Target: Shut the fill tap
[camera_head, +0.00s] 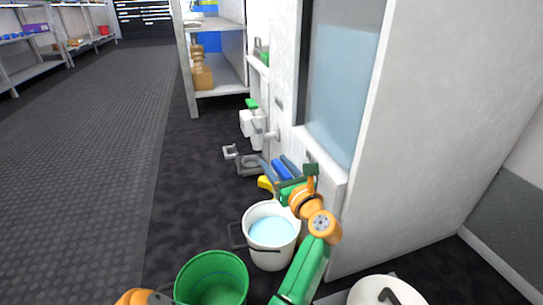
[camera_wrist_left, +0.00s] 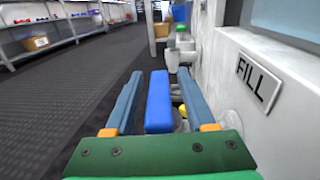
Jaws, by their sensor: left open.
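The fill tap shows as a blue lever (camera_wrist_left: 158,102) between my fingers in the left wrist view, beside the white panel with the FILL label (camera_wrist_left: 258,82). In the head view the lever (camera_head: 281,170) is low on the cabinet's face, partly hidden by my gripper. My left gripper (camera_head: 274,164) is open around it. In the left wrist view the gripper (camera_wrist_left: 160,78) has one finger on each side of the lever, with gaps showing. A yellow part (camera_head: 265,183) sits just below, above a white bucket (camera_head: 271,250) holding pale blue water. My right gripper is not in view.
A green bucket (camera_head: 212,282) stands left of the white one. White fittings with a green top (camera_head: 252,104) stick out farther along the cabinet (camera_head: 420,130). A shelf rack (camera_head: 190,70) stands beyond. The floor (camera_head: 90,150) to the left is clear.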

